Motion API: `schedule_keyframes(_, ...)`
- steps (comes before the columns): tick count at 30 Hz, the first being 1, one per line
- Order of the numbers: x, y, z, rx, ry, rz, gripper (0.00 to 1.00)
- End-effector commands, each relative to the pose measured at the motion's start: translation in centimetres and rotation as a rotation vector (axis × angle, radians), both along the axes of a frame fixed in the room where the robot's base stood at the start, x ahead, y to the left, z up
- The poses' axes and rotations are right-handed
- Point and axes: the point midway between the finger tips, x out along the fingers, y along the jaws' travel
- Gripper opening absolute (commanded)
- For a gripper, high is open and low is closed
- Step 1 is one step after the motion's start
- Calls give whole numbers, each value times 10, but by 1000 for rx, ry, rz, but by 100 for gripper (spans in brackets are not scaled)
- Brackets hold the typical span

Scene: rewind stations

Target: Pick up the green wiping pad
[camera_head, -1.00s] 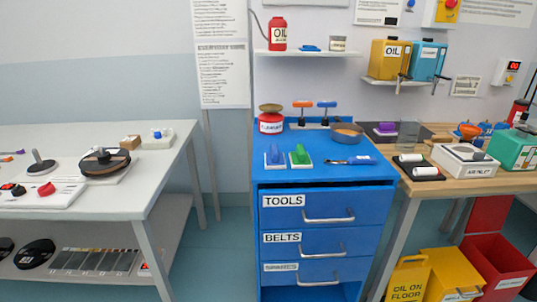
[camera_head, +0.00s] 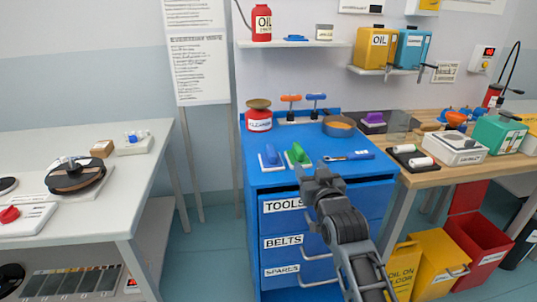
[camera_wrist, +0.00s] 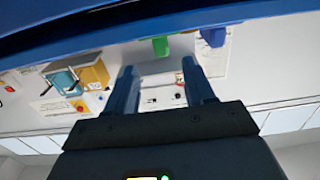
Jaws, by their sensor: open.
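The green wiping pad (camera_head: 298,155) lies on top of the blue cabinet (camera_head: 268,181), near its front edge. A similar blue pad (camera_head: 270,157) lies just left of it. My gripper (camera_head: 314,170) is in front of the cabinet's front edge, a little right of and nearer than the green pad. It is open and empty. The wrist picture looks upside down; there the green pad (camera_wrist: 160,46) shows beyond the open fingers (camera_wrist: 159,66), apart from them, with the blue pad (camera_wrist: 213,37) to its right. The green pad's lower part is hidden there by the cabinet edge.
A wrench-like blue tool (camera_head: 348,157) lies right of the green pad. Tables flank the cabinet; yellow (camera_head: 441,272) and red bins stand at right.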

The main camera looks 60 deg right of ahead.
Motion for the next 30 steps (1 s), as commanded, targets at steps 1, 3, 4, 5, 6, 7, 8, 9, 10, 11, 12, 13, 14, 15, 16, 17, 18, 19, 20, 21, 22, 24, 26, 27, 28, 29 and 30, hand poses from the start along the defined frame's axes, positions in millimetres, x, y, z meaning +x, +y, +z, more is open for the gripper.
schedule_keyframes(1,0,-6,2,-4,0,-7,53)
schedule_keyframes(3,2,-11,3,-4,0,-10,53)
schedule_keyframes(4,4,-13,4,-4,-1,-9,53)
schedule_keyframes(5,6,-15,4,-4,-1,-9,53)
schedule_keyframes(6,9,-18,4,-4,-1,-10,53)
schedule_keyframes(7,11,-20,4,-5,0,-10,53)
schedule_keyframes(8,13,-23,4,-5,0,-10,53)
schedule_keyframes(9,15,-25,4,-5,0,-9,53)
schedule_keyframes(10,17,-27,4,-5,0,-9,53)
schedule_keyframes(11,19,-29,5,-5,0,-9,53)
schedule_keyframes(12,22,-32,6,-5,0,-9,53)
schedule_keyframes(13,24,-35,7,-5,0,-10,53)
schedule_keyframes(14,27,-38,8,-5,0,-9,53)
schedule_keyframes(15,31,-42,9,-5,0,-10,53)
schedule_keyframes(16,35,-46,10,-6,1,-10,53)
schedule_keyframes(17,38,-49,11,-6,0,-10,53)
schedule_keyframes(18,42,-53,9,-5,0,-9,53)
schedule_keyframes(19,44,-55,9,-6,0,-9,53)
schedule_keyframes(20,46,-57,9,-6,0,-9,53)
schedule_keyframes(21,48,-60,8,-4,0,-8,53)
schedule_keyframes(22,50,-61,8,-5,0,-8,53)
schedule_keyframes(24,52,-63,8,-5,0,-7,53)
schedule_keyframes(26,52,-63,7,-4,0,-7,53)
schedule_keyframes(27,52,-63,7,-4,0,-7,53)
schedule_keyframes(28,52,-63,7,-4,0,-7,53)
schedule_keyframes(29,52,-63,7,-4,0,-7,53)
schedule_keyframes(30,52,-63,7,-4,0,-7,53)
